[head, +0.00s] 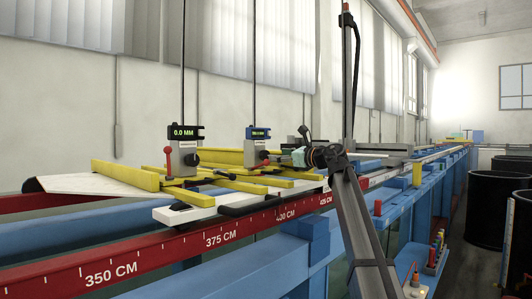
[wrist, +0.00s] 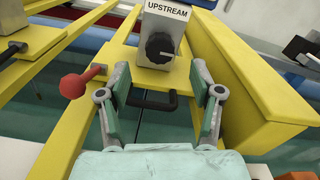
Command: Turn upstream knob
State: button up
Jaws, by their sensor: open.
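The upstream knob (wrist: 160,47) is a round black knob with a pale pointer mark, on a grey block below the UPSTREAM label (wrist: 168,10) in the wrist view. My gripper (wrist: 160,92) is open, its two teal fingers apart and nothing between them. The fingertips are lower in the picture than the knob, one to each side, and do not touch it. In the head view my gripper (head: 299,157) is just right of the right-hand gauge (head: 258,146), which has a blue display. The knob cannot be made out there.
A red ball-ended lever (wrist: 74,86) lies left of the gripper, and a black handle (wrist: 152,101) lies below the knob. Yellow beams (wrist: 235,75) flank the block. Another gauge (head: 183,152), reading 0.0 MM, stands left along the red scale rail (head: 220,239).

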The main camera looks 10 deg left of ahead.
aim_at(267, 155)
jog(key=p+x, duration=0.1)
jog(key=x, duration=0.6)
jog(key=shift+w+a, duration=0.1)
jog(key=c, duration=1.1)
